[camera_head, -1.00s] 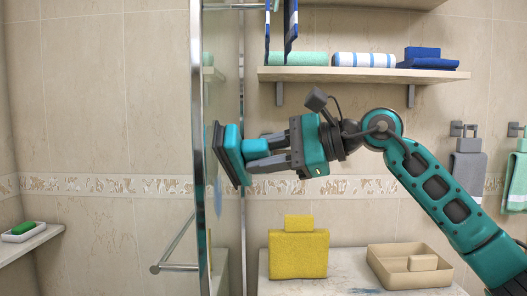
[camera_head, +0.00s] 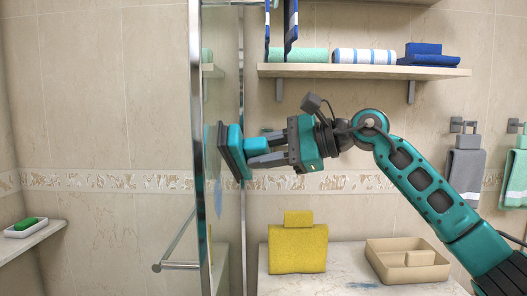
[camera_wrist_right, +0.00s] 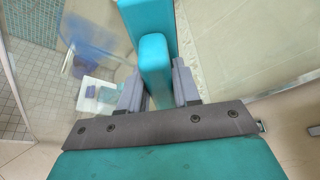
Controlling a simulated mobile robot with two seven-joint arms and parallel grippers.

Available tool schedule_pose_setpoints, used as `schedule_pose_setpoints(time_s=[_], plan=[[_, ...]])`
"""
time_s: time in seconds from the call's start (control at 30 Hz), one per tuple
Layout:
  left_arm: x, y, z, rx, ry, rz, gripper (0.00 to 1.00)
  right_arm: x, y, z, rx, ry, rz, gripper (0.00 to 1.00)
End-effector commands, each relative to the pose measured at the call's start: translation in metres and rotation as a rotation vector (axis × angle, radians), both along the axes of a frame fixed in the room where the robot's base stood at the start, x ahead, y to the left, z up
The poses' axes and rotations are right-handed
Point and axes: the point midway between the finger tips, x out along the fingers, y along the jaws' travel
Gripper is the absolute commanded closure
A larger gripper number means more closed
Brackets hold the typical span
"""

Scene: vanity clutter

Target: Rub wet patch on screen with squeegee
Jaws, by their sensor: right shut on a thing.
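The squeegee (camera_head: 235,152) is a teal block with a dark flat face turned left toward the glass screen (camera_head: 222,100). My right gripper (camera_head: 252,152) is shut on its teal handle, which also shows between the fingers in the right wrist view (camera_wrist_right: 155,70). The dark face is at the glass, close beside the metal edge post; I cannot tell whether it touches. A bluish wet patch (camera_head: 218,198) shows on the glass just below the squeegee. My left gripper is not in view.
A metal handle (camera_head: 178,266) sticks out left of the screen. A yellow bag-like object (camera_head: 297,250) and a beige tray (camera_head: 380,262) stand on the counter below my right arm. A shelf (camera_head: 360,72) with towels is above. Grey and green towels hang at right.

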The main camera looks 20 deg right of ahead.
Motion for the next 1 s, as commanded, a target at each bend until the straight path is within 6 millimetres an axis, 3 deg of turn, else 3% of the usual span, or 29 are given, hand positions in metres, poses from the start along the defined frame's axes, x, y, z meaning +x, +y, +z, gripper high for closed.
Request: schedule_pose_setpoints(time_s=[0.53,1.0], plan=[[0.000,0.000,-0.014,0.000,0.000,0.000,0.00,-0.014,-0.052,0.000,0.001,-0.002,-0.004,1.00],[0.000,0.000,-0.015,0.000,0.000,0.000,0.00,-0.017,-0.058,0.001,0.002,-0.002,-0.002,1.00]])
